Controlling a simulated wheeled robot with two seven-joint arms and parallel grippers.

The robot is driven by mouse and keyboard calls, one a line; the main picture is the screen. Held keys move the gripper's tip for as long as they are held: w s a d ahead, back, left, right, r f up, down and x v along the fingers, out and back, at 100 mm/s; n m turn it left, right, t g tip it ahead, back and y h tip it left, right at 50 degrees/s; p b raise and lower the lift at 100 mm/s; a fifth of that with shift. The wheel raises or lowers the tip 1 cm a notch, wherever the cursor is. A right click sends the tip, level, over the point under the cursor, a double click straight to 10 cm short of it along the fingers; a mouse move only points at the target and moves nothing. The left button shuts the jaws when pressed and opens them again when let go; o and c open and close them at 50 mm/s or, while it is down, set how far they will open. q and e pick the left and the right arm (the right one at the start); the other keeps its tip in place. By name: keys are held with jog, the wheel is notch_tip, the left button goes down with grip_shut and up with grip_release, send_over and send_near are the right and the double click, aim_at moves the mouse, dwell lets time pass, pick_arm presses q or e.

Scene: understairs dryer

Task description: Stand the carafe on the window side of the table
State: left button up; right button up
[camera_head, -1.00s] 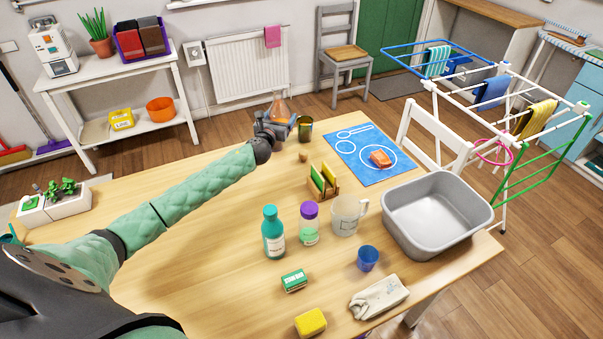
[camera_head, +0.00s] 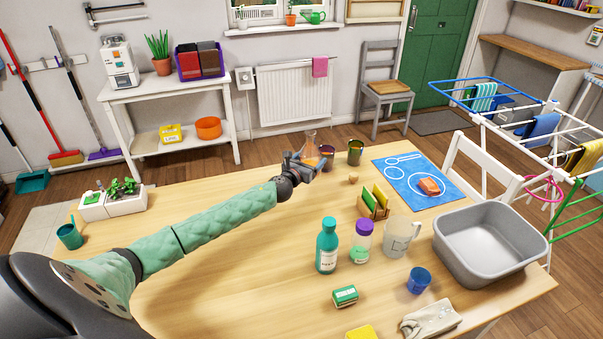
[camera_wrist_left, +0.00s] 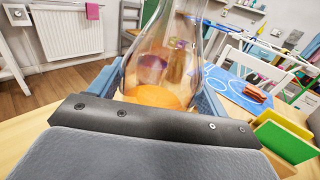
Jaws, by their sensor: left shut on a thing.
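The carafe (camera_head: 311,147) is clear glass with orange liquid in its bottom. My left gripper (camera_head: 303,163) is shut on it near the table's far edge, on the side toward the window (camera_head: 275,10). In the left wrist view the carafe (camera_wrist_left: 160,65) stands between the blue-grey fingers, roughly upright; its base is hidden by the gripper. I cannot tell whether it touches the table (camera_head: 230,245). My right gripper is not in view.
Right of the carafe stand a dark red vessel (camera_head: 327,156) and a dark green cup (camera_head: 355,152). A small cork-like piece (camera_head: 353,178), a sponge holder (camera_head: 374,203) and a blue mat (camera_head: 415,182) lie further right. The table's left half is mostly clear.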

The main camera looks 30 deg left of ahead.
pick_arm(q)
jog(key=shift+s+a+f, duration=0.2)
jog(key=shift+a+f, duration=0.6)
jog(key=shift+f, duration=0.35)
jog(key=shift+s+a+f, duration=0.25)
jog(key=shift+a+f, duration=0.5)
jog(key=shift+f, duration=0.35)
jog(key=shift+s+a+f, duration=0.2)
jog(key=shift+a+f, duration=0.6)
jog(key=shift+f, duration=0.35)
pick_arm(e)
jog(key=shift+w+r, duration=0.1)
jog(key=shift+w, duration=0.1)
pick_arm(q)
jog(key=shift+f, duration=0.1)
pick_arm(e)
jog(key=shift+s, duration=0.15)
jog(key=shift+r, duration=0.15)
pick_arm(q)
jog(key=o, duration=1.6)
jog(key=shift+f, duration=0.1)
jog(key=shift+o, duration=0.2)
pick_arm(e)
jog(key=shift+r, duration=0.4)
